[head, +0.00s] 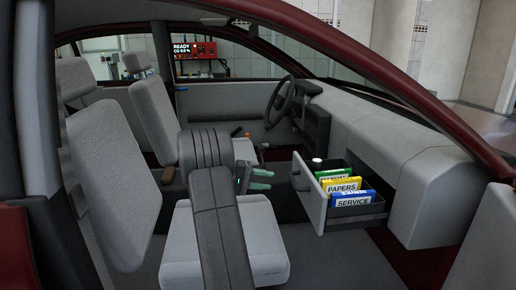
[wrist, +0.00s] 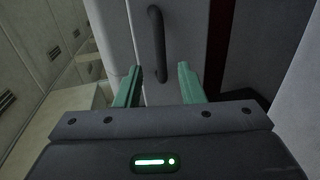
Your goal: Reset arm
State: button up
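My gripper (head: 262,180) is in the car cabin, left of the pulled-out glovebox drawer (head: 352,211). Its two green fingers also show in the wrist view (wrist: 159,86), spread apart with nothing between them. The drawer's dark handle (wrist: 156,42) stands on the light grey front panel beyond the fingertips, and I see no contact. My dark arm reaches in over the front seat and hides part of it.
The open drawer holds a blue "SERVICE" folder (head: 353,198), a yellow "PAPERS" folder (head: 342,186), a green folder (head: 333,174) and a dark container with a light top. The dashboard (head: 400,165) is right, the steering wheel (head: 279,102) behind. Seats stand left.

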aim_at(295, 183)
jog(key=b+x, duration=0.1)
jog(key=x, duration=1)
jog(key=shift+d+b, duration=0.1)
jog(key=shift+b, duration=0.3)
jog(key=shift+r, duration=0.1)
